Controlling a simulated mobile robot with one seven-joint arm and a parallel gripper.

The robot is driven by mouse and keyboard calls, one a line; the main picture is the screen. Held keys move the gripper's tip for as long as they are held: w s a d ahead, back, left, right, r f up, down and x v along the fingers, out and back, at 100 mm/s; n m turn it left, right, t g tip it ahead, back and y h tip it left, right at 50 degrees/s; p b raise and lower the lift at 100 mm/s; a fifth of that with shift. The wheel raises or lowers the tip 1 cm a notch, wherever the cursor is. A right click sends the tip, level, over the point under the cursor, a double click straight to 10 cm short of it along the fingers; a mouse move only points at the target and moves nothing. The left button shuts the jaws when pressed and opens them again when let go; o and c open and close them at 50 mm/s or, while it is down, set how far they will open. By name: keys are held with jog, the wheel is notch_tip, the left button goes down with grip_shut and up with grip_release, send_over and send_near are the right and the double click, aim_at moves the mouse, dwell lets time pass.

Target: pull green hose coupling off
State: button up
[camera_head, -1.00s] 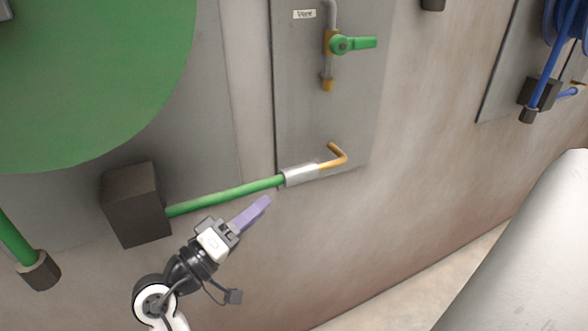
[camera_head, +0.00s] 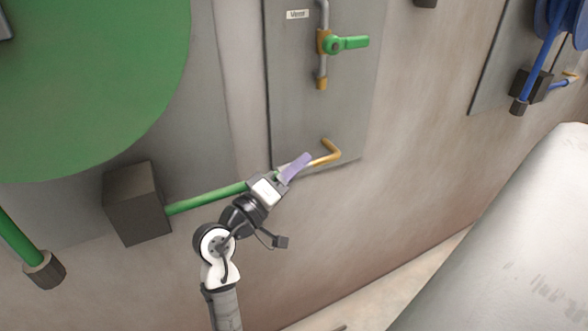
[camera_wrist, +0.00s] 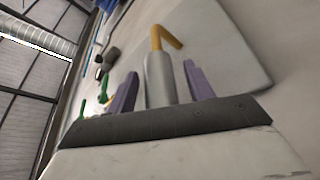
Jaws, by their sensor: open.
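The green hose (camera_head: 207,199) runs from a dark block to the panel. Its silver coupling (camera_wrist: 160,78) sits on a bent brass pipe (camera_wrist: 164,40); in the head view my gripper hides most of the coupling, and the brass pipe (camera_head: 329,153) shows beyond it. My gripper (camera_head: 301,165) is open at the coupling. In the wrist view its two purple fingers stand on either side of the coupling, with a gap visible on the right; contact on the left is hard to judge.
A green-handled valve (camera_head: 347,43) is on the grey panel (camera_head: 290,100) above. The dark block (camera_head: 136,204) and large green reel (camera_head: 85,80) are at left. A blue hose (camera_head: 552,58) hangs at upper right. A large pale rounded thing (camera_head: 505,250) fills the lower right.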

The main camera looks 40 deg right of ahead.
grip_shut()
jog(key=a, duration=0.2)
jog(key=w+a+b, duration=0.1)
jog(key=a, duration=0.1)
jog(key=shift+w+a, duration=0.1)
jog(key=shift+a, duration=0.3)
grip_release()
jog(key=shift+a, duration=0.1)
jog(key=shift+a, duration=0.1)
jog(key=b+v, duration=0.1)
jog(key=v, duration=0.6)
jog(key=shift+b, duration=0.4)
